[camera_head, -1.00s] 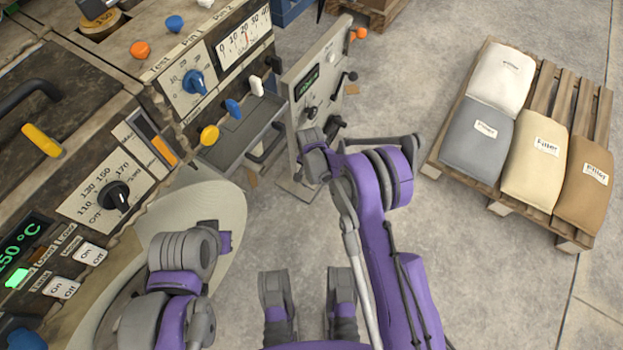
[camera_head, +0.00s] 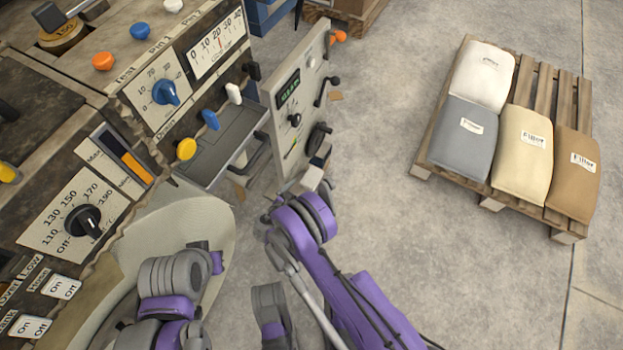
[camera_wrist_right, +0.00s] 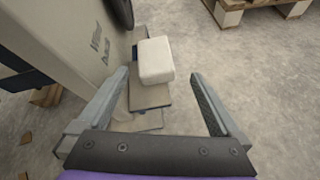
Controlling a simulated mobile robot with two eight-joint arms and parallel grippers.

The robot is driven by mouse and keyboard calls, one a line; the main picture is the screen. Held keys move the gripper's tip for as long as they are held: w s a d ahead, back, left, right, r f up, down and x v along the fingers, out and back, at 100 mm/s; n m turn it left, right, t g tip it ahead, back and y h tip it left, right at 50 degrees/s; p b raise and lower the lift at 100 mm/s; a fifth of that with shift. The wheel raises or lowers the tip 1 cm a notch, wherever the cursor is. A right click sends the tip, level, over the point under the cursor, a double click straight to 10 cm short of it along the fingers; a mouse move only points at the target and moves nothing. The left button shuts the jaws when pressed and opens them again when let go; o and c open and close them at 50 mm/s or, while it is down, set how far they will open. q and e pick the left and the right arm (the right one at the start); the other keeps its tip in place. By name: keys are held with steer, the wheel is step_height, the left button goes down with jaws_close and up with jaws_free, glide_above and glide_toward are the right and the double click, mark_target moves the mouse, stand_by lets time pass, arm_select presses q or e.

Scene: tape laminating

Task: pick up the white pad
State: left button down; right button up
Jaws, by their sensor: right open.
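The white pad (camera_wrist_right: 155,60) is a small rounded white block. In the right wrist view it rests on a grey ledge (camera_wrist_right: 150,97) beside a pale panel. In the head view a small pale block that looks like it (camera_head: 312,177) shows at the foot of the grey control panel. My right gripper (camera_wrist_right: 160,74) is open and empty. Its fingers stand to either side of the ledge, with the pad ahead between the fingertips, not gripped. In the head view my right wrist hides much of that gripper. My left arm shows at lower left, but I cannot see its gripper.
The upright control panel (camera_head: 294,105) stands close beside the right gripper. The large machine (camera_head: 75,180) with dials and knobs fills the left. A pallet (camera_head: 548,90) of filler bags stands at right. The concrete floor between is clear.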

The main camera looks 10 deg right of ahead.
mark_target(311, 179)
steer(key=w+n, duration=0.1)
steer(key=w+d+f+n+b, duration=0.1)
steer(key=w+d+n+t, duration=0.1)
steer(key=w, duration=0.1)
steer(key=shift+d+f+n, duration=0.1)
steer(key=shift+f+n, duration=0.2)
steer(key=shift+f, duration=0.1)
steer(key=b+x, duration=0.2)
steer(key=x, duration=0.2)
steer(key=shift+f, duration=0.3)
steer(key=shift+w+d+f, duration=0.1)
steer(key=shift+w+d, duration=0.1)
steer(key=shift+w, duration=0.15)
steer(key=c, duration=1.3)
